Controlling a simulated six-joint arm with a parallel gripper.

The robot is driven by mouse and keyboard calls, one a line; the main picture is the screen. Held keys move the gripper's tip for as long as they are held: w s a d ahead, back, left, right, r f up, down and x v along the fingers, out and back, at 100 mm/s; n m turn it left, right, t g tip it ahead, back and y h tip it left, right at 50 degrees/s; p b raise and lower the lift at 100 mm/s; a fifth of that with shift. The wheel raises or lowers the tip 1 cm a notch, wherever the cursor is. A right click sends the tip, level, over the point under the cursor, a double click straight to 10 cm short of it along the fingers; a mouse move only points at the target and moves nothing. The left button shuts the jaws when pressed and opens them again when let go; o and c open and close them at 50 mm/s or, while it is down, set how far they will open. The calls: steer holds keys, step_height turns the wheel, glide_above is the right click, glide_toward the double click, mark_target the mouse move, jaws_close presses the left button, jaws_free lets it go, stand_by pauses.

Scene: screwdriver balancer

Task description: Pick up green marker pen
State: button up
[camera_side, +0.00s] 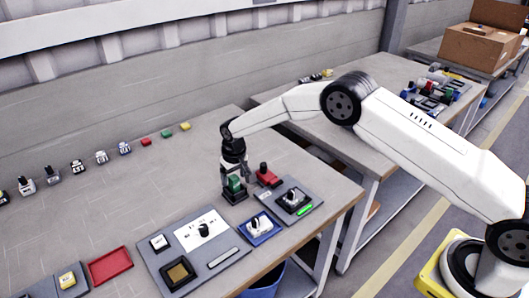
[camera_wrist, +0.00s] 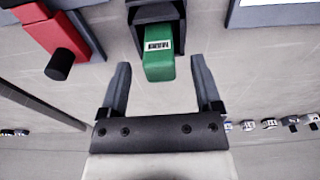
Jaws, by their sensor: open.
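No slim green pen shape is clear in either view. A green block-like piece with a white label (camera_wrist: 160,62) stands in a black holder (camera_wrist: 152,12) in the wrist view. In the side view the green piece (camera_side: 234,184) sits in its dark holder (camera_side: 235,197) on the table, under my gripper (camera_side: 236,174). My gripper is open, and in the wrist view its two fingers (camera_wrist: 160,78) point toward the green piece, one on either side of it. A small bright green strip (camera_side: 305,210) also lies on a grey board.
A red piece with a black knob (camera_side: 267,177) is close beside the holder. A blue tray (camera_side: 249,238), a grey panel (camera_side: 160,262) and a red tray (camera_side: 110,265) lie near the front edge. Small blocks line the back. The table's left middle is clear.

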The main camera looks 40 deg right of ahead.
steer(key=shift+w+f, duration=0.1)
steer(key=shift+f, duration=0.7)
steer(key=shift+c, duration=0.2)
jaws_close()
